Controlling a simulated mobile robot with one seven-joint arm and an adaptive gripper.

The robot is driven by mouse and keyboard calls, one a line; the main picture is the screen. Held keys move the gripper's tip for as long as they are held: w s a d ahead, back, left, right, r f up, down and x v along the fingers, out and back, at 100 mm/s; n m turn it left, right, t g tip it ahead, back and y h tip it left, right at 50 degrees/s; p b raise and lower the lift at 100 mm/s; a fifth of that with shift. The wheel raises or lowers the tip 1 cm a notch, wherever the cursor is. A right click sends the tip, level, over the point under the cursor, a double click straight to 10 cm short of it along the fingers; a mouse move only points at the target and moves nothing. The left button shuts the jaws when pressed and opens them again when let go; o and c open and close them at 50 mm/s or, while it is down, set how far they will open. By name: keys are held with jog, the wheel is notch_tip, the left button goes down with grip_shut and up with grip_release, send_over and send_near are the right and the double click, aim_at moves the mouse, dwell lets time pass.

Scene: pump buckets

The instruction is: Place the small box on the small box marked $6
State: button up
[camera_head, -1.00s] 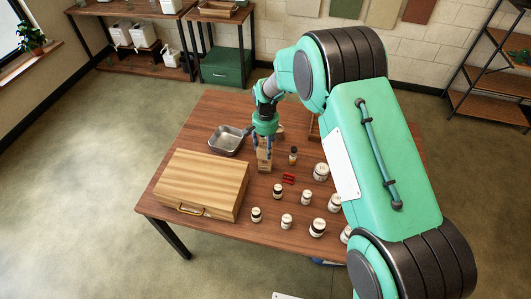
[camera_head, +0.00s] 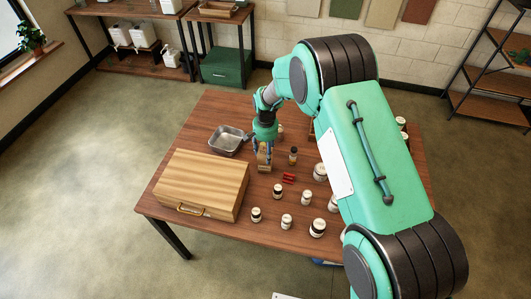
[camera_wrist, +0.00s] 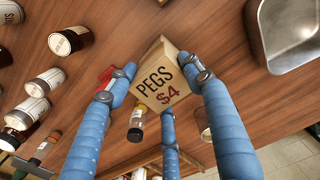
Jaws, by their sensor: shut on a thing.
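A small tan box (camera_wrist: 162,78) printed "PEGS $4" is between the blue fingers of my gripper (camera_wrist: 158,72) in the wrist view. My gripper is shut on this box. In the head view my gripper (camera_head: 264,148) points down over the table, with the box (camera_head: 264,160) at its fingertips. I cannot tell whether the box touches the table or something under it. No $6 marking is readable in either view.
On the wooden table (camera_head: 218,118), a large wooden case (camera_head: 203,180) stands front left and a metal tray (camera_head: 227,140) left of my gripper. A dropper bottle (camera_head: 293,156), red clips (camera_head: 288,178) and several white-labelled jars (camera_head: 318,228) stand to the right.

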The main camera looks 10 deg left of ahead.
aim_at(266, 150)
jog(key=shift+f, duration=0.15)
jog(key=o, duration=1.2)
jog(key=shift+c, duration=0.2)
notch_tip(266, 150, up, 12)
jog(key=shift+p, duration=0.35)
jog(key=shift+w+r, duration=0.1)
jog(key=shift+r, duration=0.1)
